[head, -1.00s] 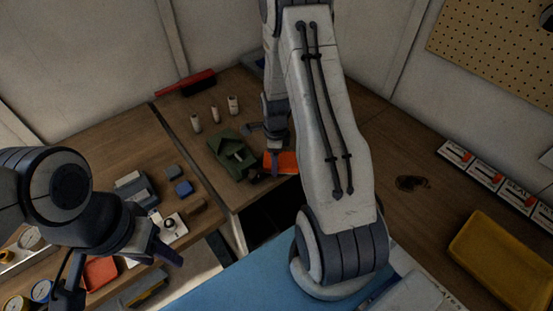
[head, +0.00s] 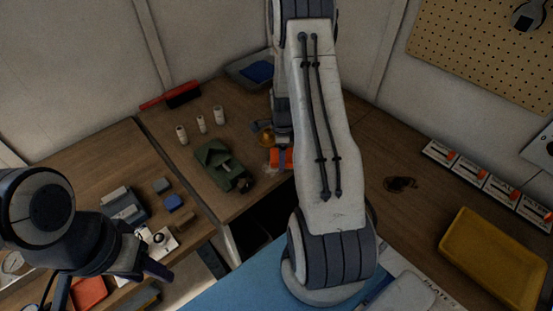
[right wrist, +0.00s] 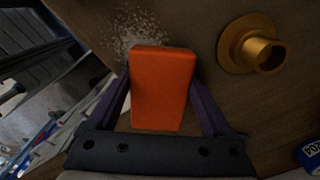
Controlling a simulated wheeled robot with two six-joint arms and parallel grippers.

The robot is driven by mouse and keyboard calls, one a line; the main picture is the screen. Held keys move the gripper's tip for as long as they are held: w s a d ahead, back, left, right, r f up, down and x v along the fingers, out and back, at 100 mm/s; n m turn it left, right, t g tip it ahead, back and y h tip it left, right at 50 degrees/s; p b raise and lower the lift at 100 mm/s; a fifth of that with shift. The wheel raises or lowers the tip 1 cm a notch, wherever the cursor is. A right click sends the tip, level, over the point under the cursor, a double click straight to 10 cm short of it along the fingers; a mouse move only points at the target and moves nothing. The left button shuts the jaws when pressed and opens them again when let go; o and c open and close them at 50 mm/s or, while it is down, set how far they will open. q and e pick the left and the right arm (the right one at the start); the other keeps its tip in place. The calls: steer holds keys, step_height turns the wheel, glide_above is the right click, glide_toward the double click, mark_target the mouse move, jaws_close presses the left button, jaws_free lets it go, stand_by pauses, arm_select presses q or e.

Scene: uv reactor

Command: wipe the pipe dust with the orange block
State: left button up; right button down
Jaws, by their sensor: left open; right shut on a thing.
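My right gripper (right wrist: 160,100) is shut on the orange block (right wrist: 163,88), which sits between its two purple fingers. Pale speckled dust (right wrist: 135,28) lies on the brown wooden surface just beyond the block's far end, and the block hides part of that area. I cannot tell whether the block touches the surface. A brass pipe (right wrist: 262,50) stands to the right of the block, apart from it. In the head view the block (head: 279,159) shows beside my right arm, with the brass pipe (head: 266,139) just behind it. My left gripper (head: 157,268) is open and empty at lower left.
A green object (head: 218,163) lies left of the block, with several small white bottles (head: 201,124) behind it. A grey tray with a blue cloth (head: 257,72) is at the back. A yellow tray (head: 492,258) and a dark stain (head: 400,184) are at right.

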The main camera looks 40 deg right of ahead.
steer(key=shift+d+f, duration=0.1)
steer(key=shift+r+p, duration=2.35)
steer(key=shift+r, duration=0.65)
steer(key=shift+r+p, duration=1.25)
steer(key=shift+r, duration=0.3)
steer(key=shift+w+a+f+b, duration=0.2)
steer(key=shift+f+b, duration=0.65)
steer(key=shift+f, duration=0.3)
steer(key=shift+w+a+f+b, duration=0.15)
steer(key=shift+a+f+b, duration=0.1)
steer(key=shift+f+b, duration=0.8)
steer(key=shift+w+a+f+b, duration=0.2)
steer(key=shift+f+b, duration=0.5)
steer(key=shift+f, duration=0.6)
steer(key=shift+f+b, duration=0.7)
steer(key=shift+f, duration=0.35)
